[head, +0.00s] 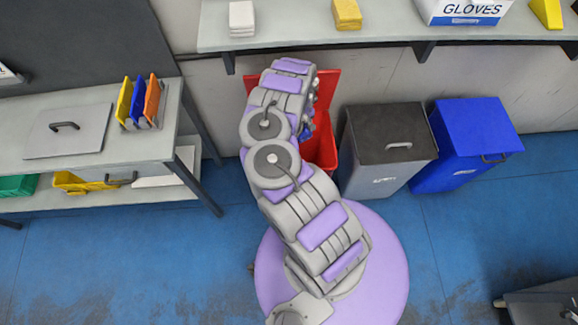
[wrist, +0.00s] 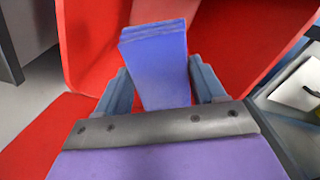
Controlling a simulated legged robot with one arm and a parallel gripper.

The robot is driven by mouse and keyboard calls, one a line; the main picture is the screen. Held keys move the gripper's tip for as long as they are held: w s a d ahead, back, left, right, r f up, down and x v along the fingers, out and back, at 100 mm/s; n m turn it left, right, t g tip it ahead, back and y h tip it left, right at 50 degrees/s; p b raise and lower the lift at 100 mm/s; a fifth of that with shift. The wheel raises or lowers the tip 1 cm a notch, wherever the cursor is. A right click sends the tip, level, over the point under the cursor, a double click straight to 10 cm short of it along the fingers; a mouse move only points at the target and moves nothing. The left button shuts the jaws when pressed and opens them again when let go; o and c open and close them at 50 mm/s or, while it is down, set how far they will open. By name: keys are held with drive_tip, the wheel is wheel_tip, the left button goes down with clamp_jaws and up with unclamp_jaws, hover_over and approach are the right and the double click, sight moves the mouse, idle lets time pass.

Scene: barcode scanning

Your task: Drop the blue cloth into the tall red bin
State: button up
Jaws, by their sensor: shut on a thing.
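The blue cloth (wrist: 157,50) is a folded, layered block that stands up between my fingers in the wrist view. My gripper (wrist: 162,82) is shut on it. The tall red bin (head: 322,145) stands against the wall in the head view, partly hidden behind my arm. Its red walls (wrist: 95,45) surround the cloth and fingers in the wrist view, so my gripper is at or over the bin's opening. How deep it is cannot be told.
A grey bin with a dark lid (head: 389,135) and a blue bin (head: 478,130) stand right of the red bin. A wall shelf (head: 390,33) runs above, holding a gloves box (head: 465,10). A grey table (head: 90,150) is at left. Blue floor is clear in front.

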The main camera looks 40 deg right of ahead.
drive_tip(key=shift+a+f+b, duration=0.25)
drive_tip(key=shift+f+b, duration=0.05)
drive_tip(key=shift+f, duration=0.1)
drive_tip(key=f+b, duration=0.2)
drive_tip(key=f, duration=0.1)
drive_tip(key=f+b, duration=0.1)
drive_tip(key=shift+a+f+b, duration=0.15)
drive_tip(key=shift+a+b, duration=0.1)
drive_tip(key=shift+b, duration=0.1)
drive_tip(key=shift+d+f, duration=0.15)
drive_tip(key=shift+d, duration=0.05)
drive_tip(key=o, duration=1)
drive_tip(key=shift+a, duration=0.3)
drive_tip(key=shift+o, duration=0.9)
drive_tip(key=shift+d, duration=0.2)
drive_tip(key=shift+d, duration=0.1)
